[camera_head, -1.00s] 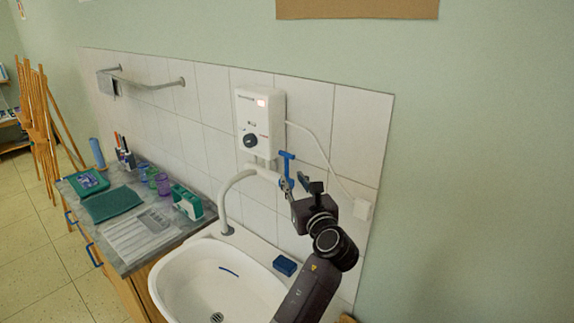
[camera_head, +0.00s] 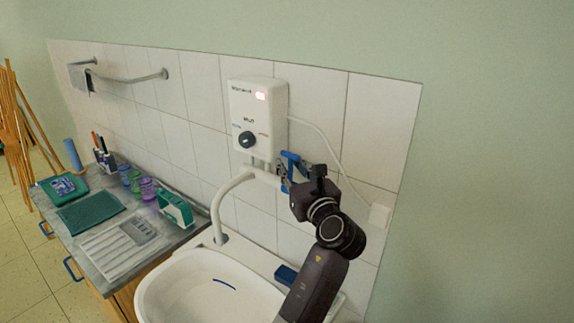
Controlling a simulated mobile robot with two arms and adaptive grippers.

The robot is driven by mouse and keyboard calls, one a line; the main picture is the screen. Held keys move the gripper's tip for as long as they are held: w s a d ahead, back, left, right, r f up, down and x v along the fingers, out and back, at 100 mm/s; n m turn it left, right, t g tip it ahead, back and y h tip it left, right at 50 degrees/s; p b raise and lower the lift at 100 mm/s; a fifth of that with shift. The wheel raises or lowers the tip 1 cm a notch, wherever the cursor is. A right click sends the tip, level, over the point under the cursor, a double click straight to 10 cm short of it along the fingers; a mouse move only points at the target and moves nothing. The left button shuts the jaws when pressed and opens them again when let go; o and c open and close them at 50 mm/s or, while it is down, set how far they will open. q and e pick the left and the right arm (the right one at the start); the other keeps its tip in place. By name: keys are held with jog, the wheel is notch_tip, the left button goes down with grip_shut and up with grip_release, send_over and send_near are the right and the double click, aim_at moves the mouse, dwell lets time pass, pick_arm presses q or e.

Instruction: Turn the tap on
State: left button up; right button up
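The tap's curved white spout (camera_head: 219,203) rises from the back of the sink and joins the white water heater (camera_head: 258,120) on the wall. Its blue handle (camera_head: 292,160) is just right of the spout's upper end, below the heater. No water stream shows under the spout.
The white sink basin (camera_head: 205,290) lies below the tap, with a blue sponge (camera_head: 286,274) on its right rim. The grey counter (camera_head: 172,236) at left holds trays, cups and a green-and-white box (camera_head: 176,209). A white cable runs down the tiles at right.

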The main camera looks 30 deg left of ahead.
pick_arm(q)
jog(key=shift+d+r, duration=0.1)
jog(key=shift+c, duration=0.6)
jog(key=shift+s, duration=0.1)
jog(key=c, duration=0.5)
grip_shut()
jog(key=n+b, duration=0.1)
jog(key=b, duration=0.1)
jog(key=s+f+n+y+b, duration=0.1)
jog(key=shift+s+t+b, duration=0.25)
jog(key=shift+t+b, duration=0.1)
jog(key=shift+t, duration=0.05)
jog(key=shift+s+r+n+y+b, duration=0.25)
jog(key=shift+n+y+b, duration=0.3)
jog(key=shift+n, duration=0.15)
jog(key=shift+r, duration=0.1)
pick_arm(e)
jog(key=f, duration=0.3)
jog(key=s+d+f, duration=0.1)
jog(key=shift+f, duration=0.4)
pick_arm(q)
jog(key=o, duration=0.6)
grip_release()
jog(key=shift+a, duration=0.25)
